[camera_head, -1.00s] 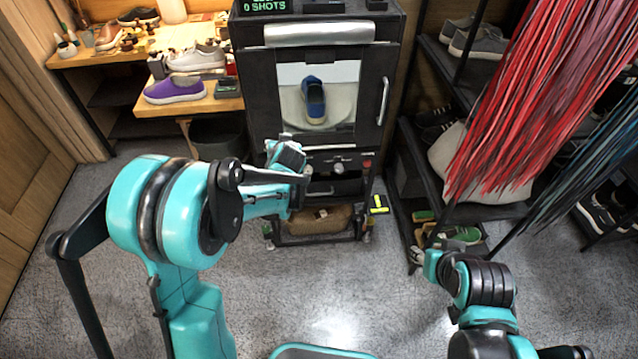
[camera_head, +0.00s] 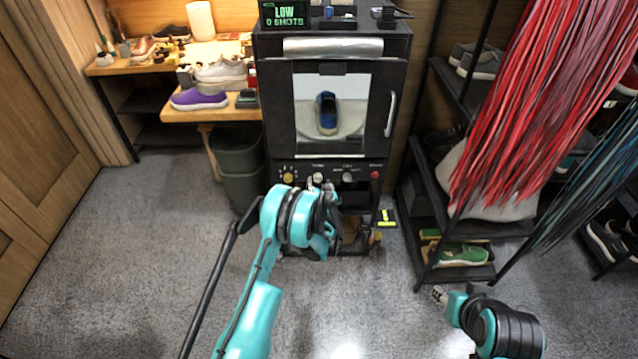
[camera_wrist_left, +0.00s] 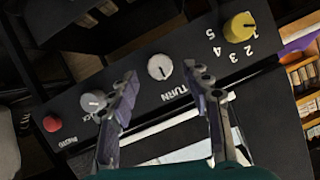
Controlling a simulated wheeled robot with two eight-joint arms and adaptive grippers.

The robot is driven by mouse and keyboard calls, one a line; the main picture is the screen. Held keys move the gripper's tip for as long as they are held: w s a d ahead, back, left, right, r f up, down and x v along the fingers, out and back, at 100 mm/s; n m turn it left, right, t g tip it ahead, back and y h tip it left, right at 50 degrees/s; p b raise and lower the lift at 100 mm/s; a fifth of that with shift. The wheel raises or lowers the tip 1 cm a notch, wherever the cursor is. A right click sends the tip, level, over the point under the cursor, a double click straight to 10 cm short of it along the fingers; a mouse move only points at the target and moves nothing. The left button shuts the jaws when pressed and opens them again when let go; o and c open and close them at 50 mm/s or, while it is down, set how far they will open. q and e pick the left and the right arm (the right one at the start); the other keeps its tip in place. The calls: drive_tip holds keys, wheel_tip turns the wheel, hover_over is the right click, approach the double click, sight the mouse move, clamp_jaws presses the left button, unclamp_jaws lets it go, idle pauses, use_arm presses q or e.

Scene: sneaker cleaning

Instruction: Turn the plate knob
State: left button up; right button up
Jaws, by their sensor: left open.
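A black cabinet's control panel (camera_wrist_left: 75,88) carries a white knob (camera_wrist_left: 160,67) marked TURN. In the left wrist view it lies between the two fingertips of my open left gripper (camera_wrist_left: 165,76), and no finger visibly touches it. In the head view this knob (camera_head: 318,178) shows just above my left gripper (camera_head: 322,200). Behind the cabinet window, a blue shoe (camera_head: 327,114) stands on a round white plate (camera_head: 303,122). My right gripper (camera_head: 440,296) is low at the right, away from the panel; its jaws are too small to read.
On the panel are a yellow numbered knob (camera_wrist_left: 239,27), a grey knob (camera_wrist_left: 94,101) and a red button (camera_wrist_left: 52,123). A display (camera_head: 285,14) reads LOW, 0 SHOTS. A bin (camera_head: 240,165) stands left of the cabinet, a shoe rack (camera_head: 425,215) right. The floor in front is clear.

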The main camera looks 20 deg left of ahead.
sight(318, 179)
use_arm(q)
drive_tip(key=shift+b+x, duration=0.4)
drive_tip(key=shift+x, duration=1.3)
drive_tip(key=shift+r, duration=0.1)
clamp_jaws()
